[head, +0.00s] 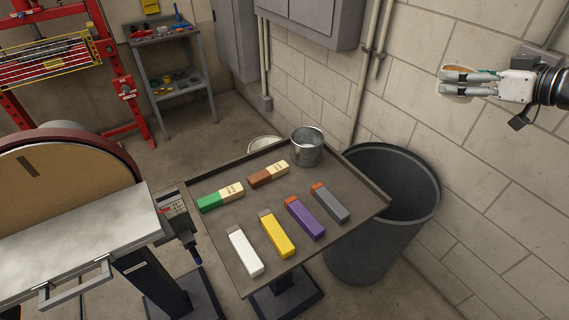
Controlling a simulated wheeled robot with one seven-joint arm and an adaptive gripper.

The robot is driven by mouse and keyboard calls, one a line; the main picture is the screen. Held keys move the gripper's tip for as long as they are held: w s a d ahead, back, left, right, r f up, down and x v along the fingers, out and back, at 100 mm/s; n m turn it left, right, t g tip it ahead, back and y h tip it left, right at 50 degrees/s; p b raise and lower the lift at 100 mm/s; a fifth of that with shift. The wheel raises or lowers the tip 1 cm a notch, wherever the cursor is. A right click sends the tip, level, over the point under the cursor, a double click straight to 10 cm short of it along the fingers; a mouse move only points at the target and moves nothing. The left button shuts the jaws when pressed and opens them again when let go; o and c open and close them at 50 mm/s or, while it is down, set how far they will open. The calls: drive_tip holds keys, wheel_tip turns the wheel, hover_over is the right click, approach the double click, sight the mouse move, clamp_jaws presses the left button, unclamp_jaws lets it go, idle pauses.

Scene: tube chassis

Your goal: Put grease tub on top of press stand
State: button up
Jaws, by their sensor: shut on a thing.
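My gripper (453,83) is at the upper right, raised in front of the block wall. Its fingers point left and are shut on a small round thing with a tan top and pale side, which looks like the grease tub (456,69). The fingers hide much of it, and no label shows. A red steel frame (123,87) at the upper left looks like the press stand. Its top is cut off by the picture edge. My gripper is far to the right of it.
A tray stand (275,215) in the middle holds several coloured bars and a metal can (306,147). A dark bin (388,205) stands at its right. A disc sander (70,210) is at the left. A grey tool shelf (172,75) stands behind; floor is clear before it.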

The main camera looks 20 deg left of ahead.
drive_tip(key=s+a+f+n+g+y+b, duration=0.1)
drive_tip(key=a+f+n+g+y, duration=0.25)
drive_tip(key=f, duration=0.75)
drive_tip(key=n+g+b, duration=0.5)
drive_tip(key=n+g, duration=0.3)
drive_tip(key=g, duration=0.2)
hover_over(353, 202)
wheel_tip(353, 202, down, 10)
drive_tip(key=shift+h, duration=0.35)
wheel_tip(353, 202, down, 10)
drive_tip(key=shift+f, duration=0.1)
drive_tip(key=o, duration=1.5)
drive_tip(key=shift+c, duration=0.2)
